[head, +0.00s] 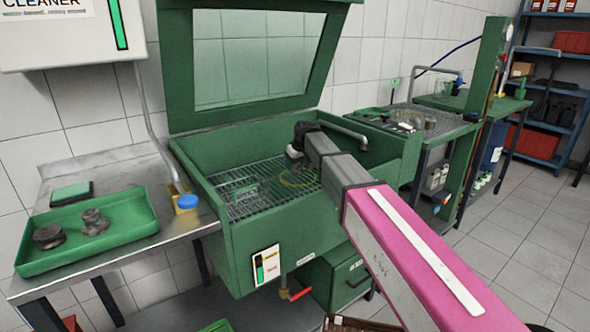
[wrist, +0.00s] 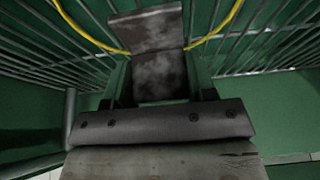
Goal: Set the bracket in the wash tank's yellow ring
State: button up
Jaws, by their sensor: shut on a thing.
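The green wash tank (head: 262,240) stands open with its lid up and a wire rack inside. The yellow ring (head: 284,180) lies on the rack, partly hidden behind my arm. In the wrist view the ring (wrist: 217,37) curves past both sides of the bracket. The bracket (wrist: 158,72), a worn grey-brown bent plate, is held between the fingers of my gripper (wrist: 156,88). Its far end overlaps the ring's line over the bars; whether it touches the rack I cannot tell.
A steel bench (head: 125,163) at left carries a green tray (head: 115,240) with two dark metal parts. The raised lid (head: 255,115) stands behind.

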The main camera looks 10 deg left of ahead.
aim_at(302, 172)
jog(key=shift+f, duration=1.15)
jog(key=shift+f, duration=0.15)
jog(key=o, duration=1.1)
jog(key=v, duration=1.2)
